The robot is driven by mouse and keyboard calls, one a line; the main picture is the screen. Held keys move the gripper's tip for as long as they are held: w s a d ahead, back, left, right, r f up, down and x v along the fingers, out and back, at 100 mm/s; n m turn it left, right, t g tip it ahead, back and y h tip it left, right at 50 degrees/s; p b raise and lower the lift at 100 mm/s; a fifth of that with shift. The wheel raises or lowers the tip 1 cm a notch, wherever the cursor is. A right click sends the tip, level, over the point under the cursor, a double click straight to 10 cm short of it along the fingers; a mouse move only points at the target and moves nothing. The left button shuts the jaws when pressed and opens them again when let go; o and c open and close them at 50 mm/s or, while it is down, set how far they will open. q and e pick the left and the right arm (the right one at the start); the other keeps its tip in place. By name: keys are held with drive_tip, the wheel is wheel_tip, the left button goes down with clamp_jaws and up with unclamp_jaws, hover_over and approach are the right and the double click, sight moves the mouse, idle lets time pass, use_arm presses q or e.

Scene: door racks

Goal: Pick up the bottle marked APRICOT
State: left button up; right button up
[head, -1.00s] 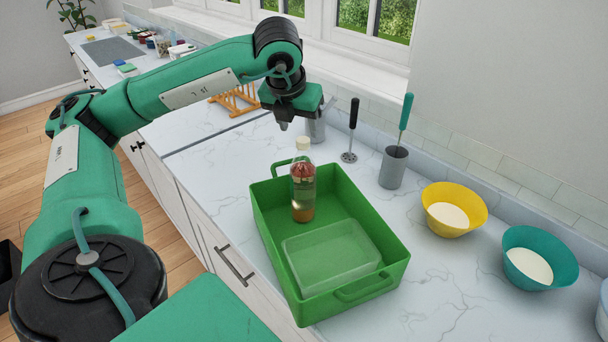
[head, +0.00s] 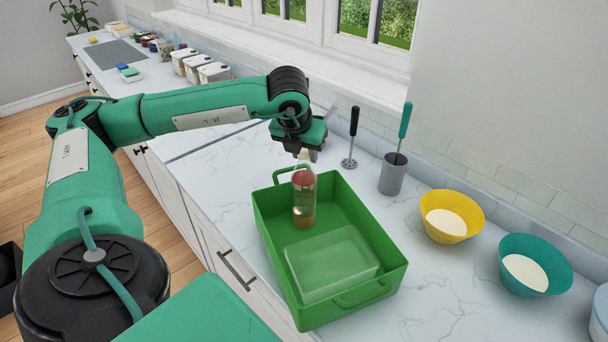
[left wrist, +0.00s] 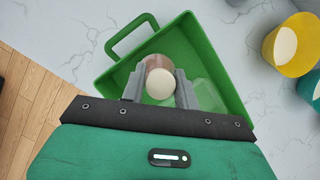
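One clear bottle (head: 304,203) with a pale cap, a reddish upper part and amber contents stands upright in the back part of the green tray (head: 385,240). I cannot read any marking on it. My left gripper (head: 307,154) is over the bottle's top, pointing down. In the left wrist view, the open fingers of my left gripper (left wrist: 160,87) lie on either side of the bottle's round cap (left wrist: 160,84), with the reddish bottle body (left wrist: 157,61) just beyond. Whether the fingers touch the bottle is hard to tell. My right gripper is not in view.
A translucent lidded box (head: 330,263) sits in the tray's front part. A grey utensil holder (head: 392,174), yellow bowl (head: 452,216) and teal bowl (head: 535,264) stand to the right. White containers (head: 200,68) stand far back by the wall. Counter left of the tray is narrow.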

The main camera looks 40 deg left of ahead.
use_arm(q)
clamp_jaws()
drive_tip(key=shift+r, duration=0.1)
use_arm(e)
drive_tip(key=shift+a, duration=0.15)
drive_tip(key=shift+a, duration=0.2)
